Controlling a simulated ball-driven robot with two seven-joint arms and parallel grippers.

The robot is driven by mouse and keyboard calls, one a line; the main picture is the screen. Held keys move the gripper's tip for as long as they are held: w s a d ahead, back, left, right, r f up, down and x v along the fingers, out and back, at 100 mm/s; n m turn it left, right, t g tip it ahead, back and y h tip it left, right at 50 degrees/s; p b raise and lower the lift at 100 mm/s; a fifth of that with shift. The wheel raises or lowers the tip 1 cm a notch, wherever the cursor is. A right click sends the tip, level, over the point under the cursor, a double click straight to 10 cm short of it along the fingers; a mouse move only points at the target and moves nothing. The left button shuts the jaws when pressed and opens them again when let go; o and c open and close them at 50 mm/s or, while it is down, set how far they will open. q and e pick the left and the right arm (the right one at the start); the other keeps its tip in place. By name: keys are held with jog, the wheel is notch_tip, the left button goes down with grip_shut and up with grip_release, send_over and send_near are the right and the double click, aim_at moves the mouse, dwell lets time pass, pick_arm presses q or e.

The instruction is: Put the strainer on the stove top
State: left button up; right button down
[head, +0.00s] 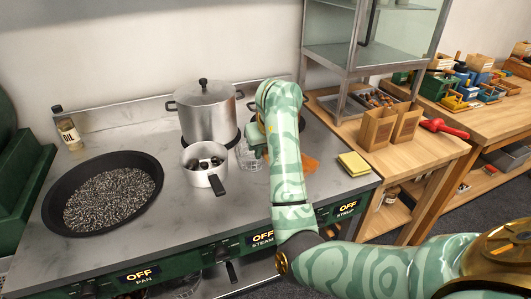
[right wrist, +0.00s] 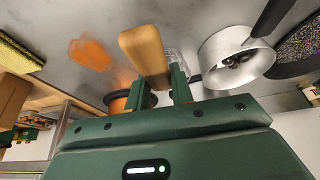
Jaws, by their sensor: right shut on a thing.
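My right gripper (head: 258,140) is low over the back right of the stove top (head: 330,187), partly hidden by my arm. In the right wrist view its fingers (right wrist: 164,88) are shut on a light wooden handle (right wrist: 143,50). The far end of this handle is hidden, and I cannot make out a strainer bowl on it. A clear glass or wire-like vessel (head: 249,160) is just left of the gripper; I cannot tell which it is. It also shows in the right wrist view (right wrist: 177,58), behind the fingers. My left gripper is not in view.
A lidded pot (head: 207,112) and a small saucepan of chestnuts (head: 203,177) stand left of the gripper. A wide black pan (head: 50,214) is at far left. An orange-brown spill (head: 309,164) and a yellow sponge (head: 353,163) lie to the right. The front middle is bare.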

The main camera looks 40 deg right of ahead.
jog(key=shift+s+a+r, duration=0.15)
jog(key=shift+a+r, duration=0.05)
jog(key=shift+a, duration=0.05)
jog(key=shift+w+d+f, duration=0.1)
jog(key=shift+w, duration=0.1)
jog(key=shift+f, duration=0.2)
jog(key=c, duration=1.2)
grip_release()
jog(key=shift+r, duration=0.15)
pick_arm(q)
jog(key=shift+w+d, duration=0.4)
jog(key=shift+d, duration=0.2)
pick_arm(e)
jog(key=shift+s, duration=0.1)
